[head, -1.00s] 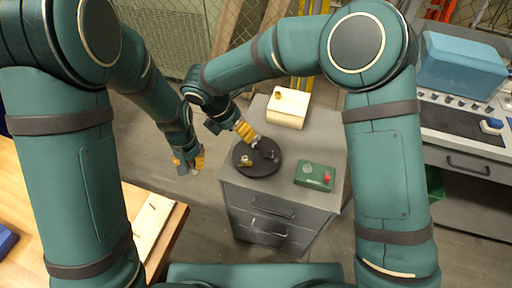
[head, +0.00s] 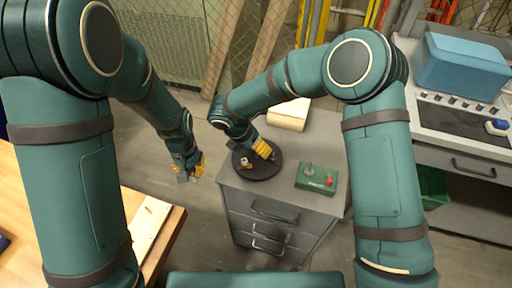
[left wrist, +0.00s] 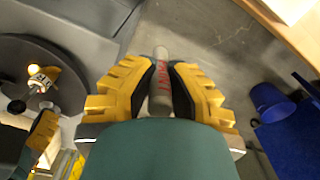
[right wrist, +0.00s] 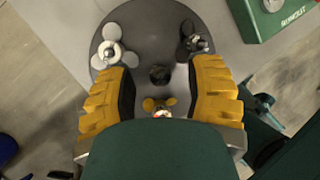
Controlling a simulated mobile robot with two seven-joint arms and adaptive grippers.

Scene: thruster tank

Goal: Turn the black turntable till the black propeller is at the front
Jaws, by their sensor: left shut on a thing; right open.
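The black turntable (head: 262,174) is a round disc on the grey cabinet; it also shows in the right wrist view (right wrist: 150,22). There it carries a silver propeller (right wrist: 112,50) at upper left, a black propeller (right wrist: 193,42) at upper right and a brass propeller (right wrist: 160,105) at the bottom, around a dark centre hub (right wrist: 160,75). My right gripper (right wrist: 163,72) is open over the disc, fingers either side of the hub; contact cannot be told. My left gripper (head: 190,172) is left of the cabinet, shut on a grey cylinder (left wrist: 160,88) with red marks.
A green box (head: 316,177) with a red button stands right of the turntable on the cabinet (head: 285,207). A cream block (head: 290,113) is behind, partly hidden by my right arm. A wooden table (head: 100,225) is at left, with floor between.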

